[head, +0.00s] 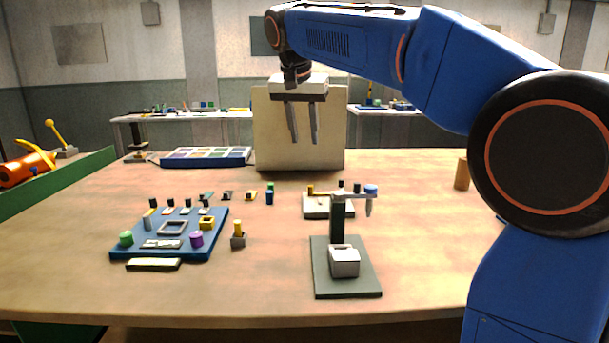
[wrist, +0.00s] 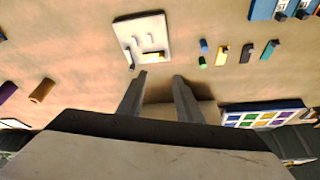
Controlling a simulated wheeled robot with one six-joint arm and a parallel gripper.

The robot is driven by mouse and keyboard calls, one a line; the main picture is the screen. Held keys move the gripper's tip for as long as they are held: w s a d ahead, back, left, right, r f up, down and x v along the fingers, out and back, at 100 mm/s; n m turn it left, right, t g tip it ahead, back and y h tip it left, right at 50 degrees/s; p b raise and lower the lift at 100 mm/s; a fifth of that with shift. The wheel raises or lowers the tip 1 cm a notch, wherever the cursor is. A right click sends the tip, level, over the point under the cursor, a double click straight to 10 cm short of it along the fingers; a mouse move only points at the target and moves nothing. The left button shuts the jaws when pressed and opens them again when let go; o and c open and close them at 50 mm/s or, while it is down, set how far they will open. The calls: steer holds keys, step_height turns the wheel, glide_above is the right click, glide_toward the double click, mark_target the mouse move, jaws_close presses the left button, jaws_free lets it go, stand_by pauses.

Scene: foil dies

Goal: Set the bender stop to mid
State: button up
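A small pale plate (head: 318,211) with raised pegs and a yellow piece (head: 310,189) lies mid-table, behind a dark-green press stand; it looks like the bender. In the wrist view the whole plate (wrist: 124,30) shows, with light pegs, a slot-like mark and the yellow piece (wrist: 160,55) near one edge. Which part is the stop, and its setting, are too small to tell. My gripper (head: 303,141) hangs above the table's back, in front of a beige panel. Its fingers (wrist: 160,78) are apart with nothing between them, clear of the plate.
The press stand (head: 320,270) with a grey block rises in front of the plate. A blue board (head: 200,250) with several coloured parts lies left. The table's right front is clear.

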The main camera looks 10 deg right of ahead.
glide_toward(310, 186)
steer(key=x, duration=0.8)
steer(key=shift+w+d+f, duration=0.1)
steer(key=shift+w+d, duration=0.1)
steer(key=shift+w, duration=0.05)
steer(key=shift+c, duration=0.6)
